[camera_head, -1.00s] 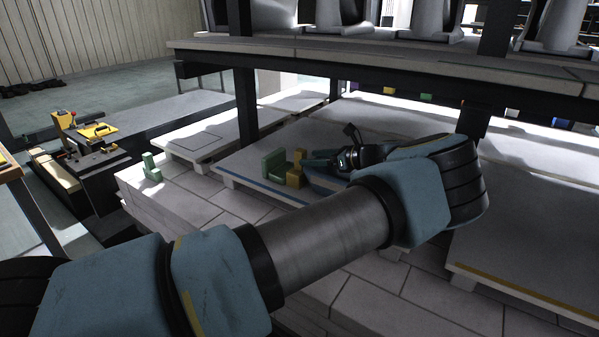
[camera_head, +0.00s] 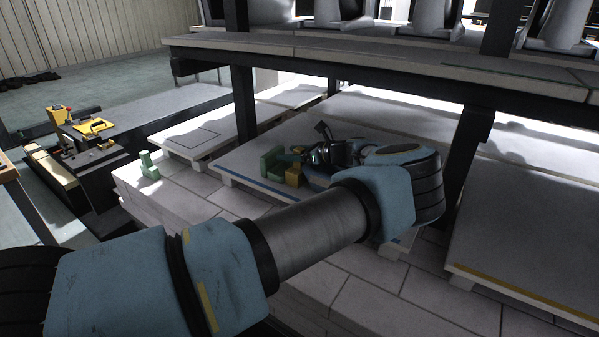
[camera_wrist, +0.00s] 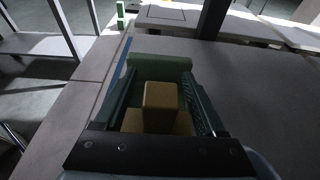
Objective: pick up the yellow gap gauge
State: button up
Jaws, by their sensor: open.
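The yellow gap gauge (camera_head: 293,174) stands on the pale slab (camera_head: 232,166) under the upper deck, just right of a green gauge (camera_head: 272,162). In the wrist view the yellow gauge (camera_wrist: 161,104) sits between the two fingers of my gripper (camera_wrist: 160,92), its raised block near the middle. The green gauge (camera_wrist: 160,64) lies just beyond it, by the fingertips. My gripper (camera_head: 298,153) is open, with a finger on each side of the yellow gauge. I cannot tell whether either finger touches it.
Another green gauge (camera_head: 149,166) stands on the white blocks at the left. The upper deck (camera_head: 400,74) hangs above my arm, carried by dark posts (camera_head: 244,100). A post (camera_head: 468,150) stands right of my wrist. The slab behind my gripper is clear.

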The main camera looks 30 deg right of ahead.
jog(key=shift+c, duration=0.4)
grip_shut()
dwell(0.9)
